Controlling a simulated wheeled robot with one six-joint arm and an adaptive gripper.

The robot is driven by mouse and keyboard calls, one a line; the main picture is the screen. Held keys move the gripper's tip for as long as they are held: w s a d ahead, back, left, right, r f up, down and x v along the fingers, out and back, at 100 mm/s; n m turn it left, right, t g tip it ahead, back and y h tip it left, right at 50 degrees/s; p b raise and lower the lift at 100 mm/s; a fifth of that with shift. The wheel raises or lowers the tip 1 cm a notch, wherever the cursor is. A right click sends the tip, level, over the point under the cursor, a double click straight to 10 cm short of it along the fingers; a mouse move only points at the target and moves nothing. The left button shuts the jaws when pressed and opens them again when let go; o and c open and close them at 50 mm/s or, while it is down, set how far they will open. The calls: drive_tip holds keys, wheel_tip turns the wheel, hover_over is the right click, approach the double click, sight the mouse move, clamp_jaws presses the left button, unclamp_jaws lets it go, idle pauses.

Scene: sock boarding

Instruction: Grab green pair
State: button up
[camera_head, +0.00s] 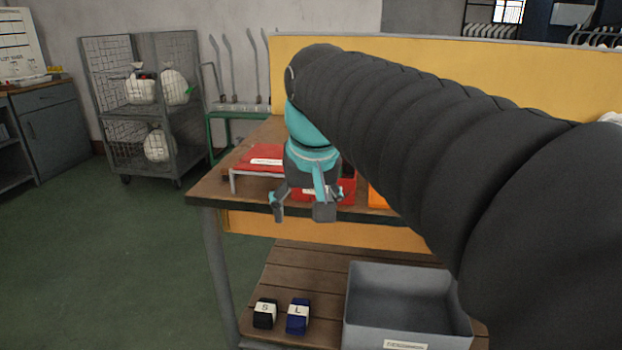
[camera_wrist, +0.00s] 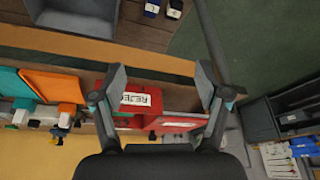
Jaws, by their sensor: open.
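My gripper (camera_head: 300,212) hangs open and empty over the table's front edge in the head view. In the wrist view its two fingers (camera_wrist: 160,78) are spread wide, with the red bin labelled REJECT (camera_wrist: 155,92) behind the gap. Two small folded packs lie on the lower shelf: a black one marked S (camera_head: 264,314) and a blue one marked L (camera_head: 298,316). My arm hides much of the tabletop in the head view.
The table (camera_head: 210,190) has a yellow back panel (camera_head: 420,65). A red tray (camera_head: 258,160) stands on its left end. Orange (camera_wrist: 62,88) and teal (camera_wrist: 14,83) trays show in the wrist view. A grey bin (camera_head: 405,280) sits on the lower shelf. Floor at left is clear.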

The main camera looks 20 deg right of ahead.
drive_tip(key=w+d+r+m+g, duration=0.1)
drive_tip(key=w+d+r+m, duration=0.1)
drive_tip(key=w+d+r, duration=0.5)
drive_tip(key=w+d+r+m+g, duration=0.2)
drive_tip(key=w+d+r, duration=0.15)
drive_tip(key=w, duration=0.55)
drive_tip(key=f, duration=0.4)
drive_tip(key=d+f+b, duration=0.1)
drive_tip(key=f, duration=0.4)
drive_tip(key=d+f+b, duration=0.1)
drive_tip(key=f, duration=0.4)
drive_tip(key=shift+w+d, duration=0.1)
drive_tip(key=shift+w, duration=0.3)
drive_tip(key=c, duration=0.9)
